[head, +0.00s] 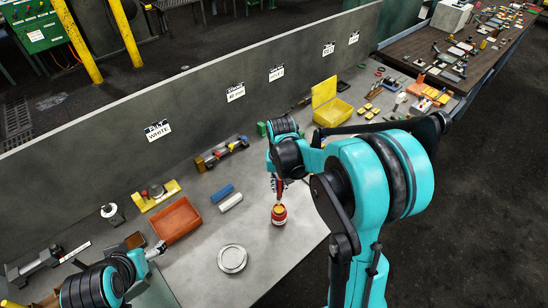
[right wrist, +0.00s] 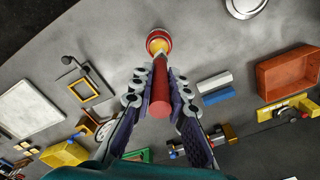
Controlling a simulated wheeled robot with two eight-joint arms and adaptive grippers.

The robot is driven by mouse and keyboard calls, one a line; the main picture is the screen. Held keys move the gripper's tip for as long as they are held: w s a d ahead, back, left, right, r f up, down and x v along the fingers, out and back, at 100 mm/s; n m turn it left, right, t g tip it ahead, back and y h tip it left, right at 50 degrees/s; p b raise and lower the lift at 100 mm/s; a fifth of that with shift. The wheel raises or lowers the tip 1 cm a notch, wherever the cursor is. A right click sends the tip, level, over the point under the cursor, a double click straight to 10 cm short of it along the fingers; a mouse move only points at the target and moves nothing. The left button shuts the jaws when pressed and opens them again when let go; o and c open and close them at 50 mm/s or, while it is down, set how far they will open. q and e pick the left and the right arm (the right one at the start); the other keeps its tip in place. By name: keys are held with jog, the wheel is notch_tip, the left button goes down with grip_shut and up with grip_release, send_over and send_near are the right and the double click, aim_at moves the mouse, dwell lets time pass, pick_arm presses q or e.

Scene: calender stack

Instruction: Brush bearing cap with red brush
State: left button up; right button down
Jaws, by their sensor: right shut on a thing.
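My right gripper (head: 278,184) is shut on the red brush (right wrist: 160,95) and holds it over the grey table, handle toward the wrist camera. The brush's far end points at a small red pot with a yellowish top (head: 279,214), which also shows in the right wrist view (right wrist: 158,41). The brush tip overlaps the pot's mouth; I cannot tell if it is inside or just above. The bearing cap, a round silver disc (head: 232,259), lies flat left of and nearer than the pot. My left gripper (head: 156,250) is at the lower left, apart from these; its jaws are too small to judge.
An orange tray (head: 176,219), a blue block (head: 222,192) and a white block (head: 231,202) lie left of the pot. An open yellow box (head: 332,112) stands farther back. A grey wall with hanging labels bounds the table. The table around the disc is clear.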

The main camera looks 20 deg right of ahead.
aim_at(280, 195)
jog(key=shift+w+d+r, duration=0.1)
jog(key=shift+w+r, duration=0.15)
jog(key=shift+r, duration=0.05)
jog(key=shift+w+f, duration=0.1)
jog(key=shift+w, duration=0.05)
jog(key=shift+s+d+f+b, duration=0.1)
jog(key=shift+s+f+b, duration=0.1)
jog(key=shift+f+b, duration=0.5)
pick_arm(q)
jog(key=shift+w+f+b, duration=0.2)
jog(key=shift+f+b, duration=0.45)
jog(key=shift+f, duration=0.2)
jog(key=shift+w+f+b, duration=0.15)
jog(key=shift+f+b, duration=0.5)
jog(key=shift+f, duration=0.15)
pick_arm(e)
jog(key=shift+f, duration=2.25)
jog(key=shift+w, duration=0.1)
pick_arm(q)
jog(key=shift+f+b, duration=0.45)
pick_arm(e)
jog(key=shift+f, duration=0.5)
pick_arm(q)
jog(key=shift+f, duration=0.15)
